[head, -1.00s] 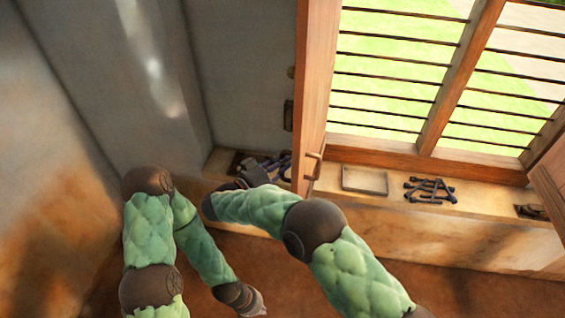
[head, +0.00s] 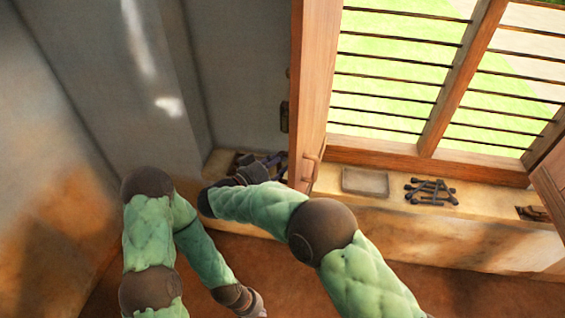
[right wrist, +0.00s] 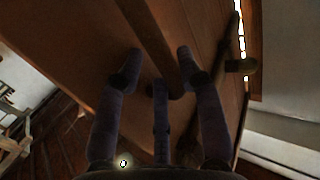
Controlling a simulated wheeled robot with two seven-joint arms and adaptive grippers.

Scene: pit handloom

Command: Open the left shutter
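The left shutter (head: 316,85) is a wooden panel standing swung out from the barred window, seen nearly edge-on in the head view, with a small handle (head: 313,166) low on it. My right gripper (head: 268,168) is at the shutter's lower left side, partly hidden by my forearm. In the right wrist view, its fingers (right wrist: 160,70) are spread apart against the brown wooden panel (right wrist: 85,45), with a batten (right wrist: 148,40) running between them. Whether they touch the wood is unclear. My left gripper (head: 257,304) hangs low, away from the shutter; its fingers are too small to read.
The sill holds a shallow grey tray (head: 365,182) and a cluster of dark metal pieces (head: 431,192). Another shutter (head: 550,175) shows at the right edge. A grey wall (head: 240,70) stands left of the shutter.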

